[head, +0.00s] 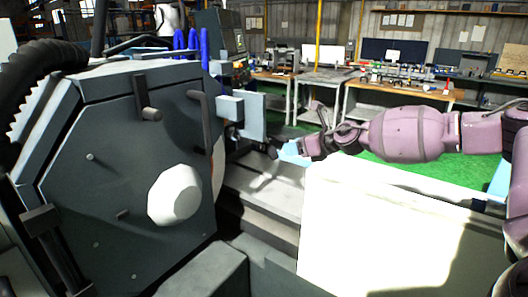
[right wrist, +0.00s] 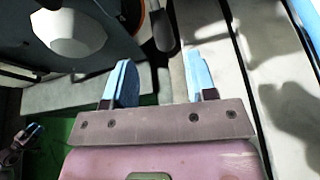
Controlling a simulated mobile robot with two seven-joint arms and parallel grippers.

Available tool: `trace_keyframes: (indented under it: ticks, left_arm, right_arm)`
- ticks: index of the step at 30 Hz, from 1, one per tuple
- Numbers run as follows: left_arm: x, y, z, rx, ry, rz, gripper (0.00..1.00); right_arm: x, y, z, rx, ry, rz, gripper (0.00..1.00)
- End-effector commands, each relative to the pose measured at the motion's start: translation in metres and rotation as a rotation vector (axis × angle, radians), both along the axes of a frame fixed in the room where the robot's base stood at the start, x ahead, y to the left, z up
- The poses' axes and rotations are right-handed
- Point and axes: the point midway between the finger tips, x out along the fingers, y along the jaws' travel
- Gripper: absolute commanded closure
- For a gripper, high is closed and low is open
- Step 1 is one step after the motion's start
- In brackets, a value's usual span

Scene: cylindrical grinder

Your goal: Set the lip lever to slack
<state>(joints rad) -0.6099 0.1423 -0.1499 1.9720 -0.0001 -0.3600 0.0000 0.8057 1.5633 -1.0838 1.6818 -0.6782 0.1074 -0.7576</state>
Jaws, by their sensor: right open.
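A dark lever with a rounded end (right wrist: 164,30) shows at the top middle of the right wrist view, beside an orange-and-white ring; it may be the lip lever, but no label is legible. My right gripper (head: 284,150) reaches in from the right in the head view, beside dark fittings on the grinder. In the right wrist view its blue fingers (right wrist: 160,82) are apart, with nothing between them. The lever end lies ahead of the gap, seemingly not touched. What seems to be my left gripper (right wrist: 30,133) is small at the lower left of the right wrist view.
The grey grinder housing (head: 125,170) with a white faceted knob (head: 175,195) fills the left of the head view. A bent bar (head: 203,115) stands out from it. A pale machine cover (head: 385,235) lies below my right arm. Workbenches (head: 400,88) stand behind.

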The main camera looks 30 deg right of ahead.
Motion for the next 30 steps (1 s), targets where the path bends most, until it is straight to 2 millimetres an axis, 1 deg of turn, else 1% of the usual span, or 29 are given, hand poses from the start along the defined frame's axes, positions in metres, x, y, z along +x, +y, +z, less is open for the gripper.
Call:
trace_keyframes:
  ticks: [4, 8, 11, 15, 24, 30]
  left_arm:
    - [0.000, 0.000, 0.000, 0.000, 0.000, 0.000, 0.57]
    - [0.000, 0.000, 0.001, 0.000, 0.000, 0.000, 0.57]
    - [0.000, 0.000, 0.004, 0.000, 0.001, 0.000, 0.57]
    - [-0.001, 0.000, 0.007, -0.001, 0.005, 0.001, 0.57]
    - [-0.006, 0.001, 0.006, -0.001, 0.022, 0.003, 0.57]
    - [-0.008, 0.001, 0.007, -0.001, 0.025, 0.003, 0.57]
  right_arm:
    - [0.001, -0.001, 0.000, -0.082, -0.039, 0.032, 0.48]
    - [0.004, 0.001, -0.001, -0.099, -0.047, 0.041, 0.48]
    - [0.011, 0.004, -0.003, -0.099, -0.048, 0.041, 0.48]
    - [0.028, 0.012, -0.009, -0.099, -0.047, 0.043, 0.48]
    - [0.065, 0.027, -0.028, -0.097, -0.045, 0.041, 0.48]
    - [0.083, 0.034, -0.037, -0.097, -0.045, 0.041, 0.48]
